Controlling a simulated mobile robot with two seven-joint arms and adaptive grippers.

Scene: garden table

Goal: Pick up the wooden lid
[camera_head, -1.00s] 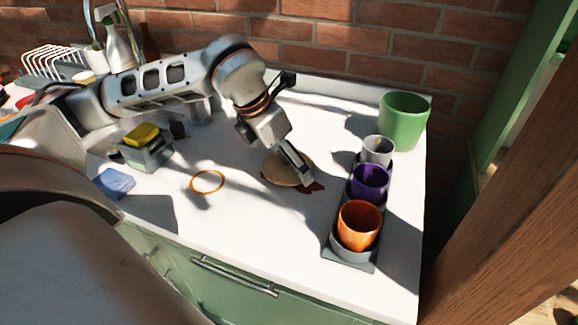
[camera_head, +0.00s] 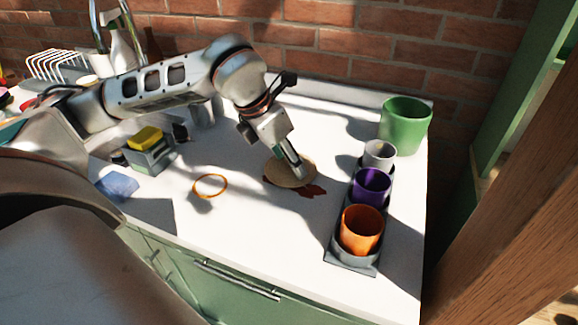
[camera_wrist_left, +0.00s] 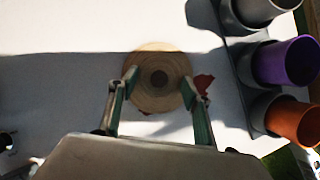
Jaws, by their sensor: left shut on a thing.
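The round, light wooden lid (camera_head: 305,172) is over the white worktop, left of the cup tray. My left gripper (camera_head: 299,174) reaches down onto it from the upper left and is shut on it. In the left wrist view the lid (camera_wrist_left: 160,97) lies between the two fingers (camera_wrist_left: 158,88) and shows rings and a dark round centre. A dark red flat thing (camera_head: 310,191) shows below the lid's near edge; most of it is hidden. Whether the lid is clear of the worktop is hard to tell. My right gripper is not in view.
Grey, purple (camera_head: 371,187) and orange (camera_head: 361,230) cups stand in a dark tray (camera_head: 352,265) at the right. A green pot (camera_head: 405,126) stands behind. An orange ring (camera_head: 210,186), a blue sponge (camera_head: 117,187) and a grey box with a yellow sponge (camera_head: 146,136) are left.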

